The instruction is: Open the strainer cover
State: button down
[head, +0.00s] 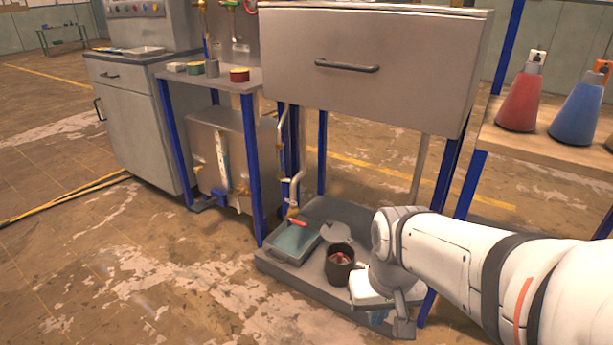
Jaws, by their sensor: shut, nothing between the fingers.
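My arm comes in from the right, and my gripper (378,315) hangs at its wrist, low over the right front of the grey platform (285,272). Its fingers look shut with nothing held, though they are small and partly hidden. A dark round pot (339,268) stands open on the platform just left of my wrist, with something reddish inside. My wrist hides the platform's right part.
A greenish tray (292,240) with a red-handled tool sits left of the pot. A grey cabinet (375,70) overhangs the platform. Thin pipes (298,170) and blue posts (254,170) stand at left. Red and blue flasks (521,100) stand on the right bench. The front-left floor is clear.

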aim_at(332, 232)
jog(key=i, duration=0.95)
